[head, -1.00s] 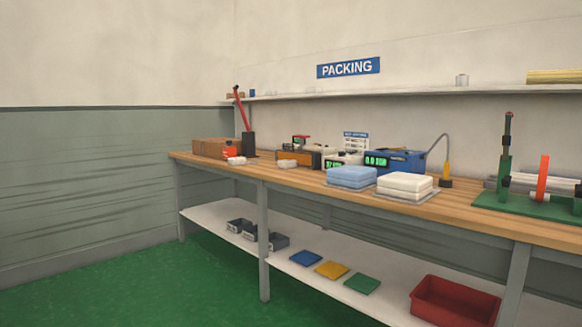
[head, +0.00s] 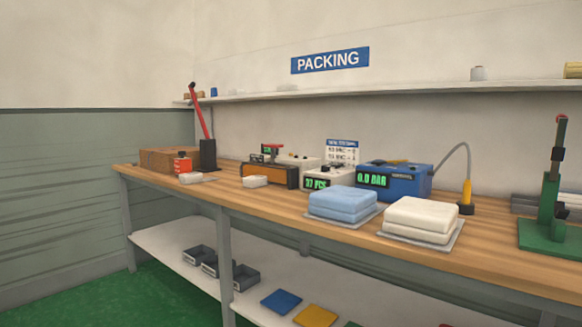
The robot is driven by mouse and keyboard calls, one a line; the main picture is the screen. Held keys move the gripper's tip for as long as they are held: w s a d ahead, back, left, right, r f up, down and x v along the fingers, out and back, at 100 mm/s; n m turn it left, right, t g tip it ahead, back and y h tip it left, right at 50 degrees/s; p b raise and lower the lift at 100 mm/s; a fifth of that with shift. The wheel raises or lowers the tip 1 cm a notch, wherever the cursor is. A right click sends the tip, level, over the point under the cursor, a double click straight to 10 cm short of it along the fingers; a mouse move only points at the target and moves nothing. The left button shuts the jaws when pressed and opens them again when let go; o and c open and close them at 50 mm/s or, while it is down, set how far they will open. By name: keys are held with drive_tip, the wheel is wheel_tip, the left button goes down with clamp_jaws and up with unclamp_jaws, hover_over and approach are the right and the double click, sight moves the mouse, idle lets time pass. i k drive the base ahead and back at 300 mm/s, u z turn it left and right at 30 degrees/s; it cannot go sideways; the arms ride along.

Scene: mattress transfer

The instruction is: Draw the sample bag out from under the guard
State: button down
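I cannot make out a sample bag for certain in the head view. A small white packet (head: 255,181) lies on the bench in front of an orange and black device (head: 270,174); whether it is the bag I cannot tell. Another small white item (head: 191,178) lies further left, by an orange-red can (head: 182,163). A green press-like stand (head: 551,200) with a dark upright and a red top stands at the right; I cannot tell whether it carries the guard. My gripper is not in view.
The wooden bench (head: 480,250) holds a blue folded stack (head: 342,204) and a white one (head: 422,216), each on a tray. Behind them stands a blue unit (head: 395,181) with a green display. Grey bins (head: 240,277) sit on the lower shelf. Green floor is open at lower left.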

sight(252, 182)
drive_tip(key=u, duration=0.2)
drive_tip(key=i, duration=1.5)
drive_tip(key=u, duration=0.55)
